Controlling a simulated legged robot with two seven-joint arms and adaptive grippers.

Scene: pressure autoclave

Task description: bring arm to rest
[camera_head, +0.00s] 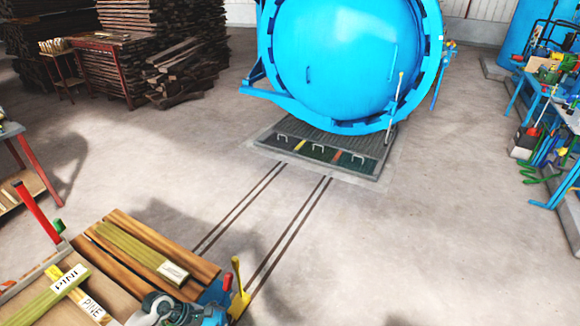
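A grey and teal jointed part, which looks like a piece of my arm, shows at the bottom edge beside the loaded cart (122,299). It is cut off by the frame, and I cannot tell which arm it belongs to. No gripper fingers can be made out in the head view. My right gripper does not show. The big blue autoclave (345,55) stands at the top centre with its round door shut.
Brown and greenish planks (150,235) with paper labels lie on the cart. Yellow levers (240,290) stand at its right corner. Floor rails (285,235) run toward the autoclave. Wood stacks (185,60) stand back left, and a cluttered blue bench (550,95) stands right. The central floor is clear.

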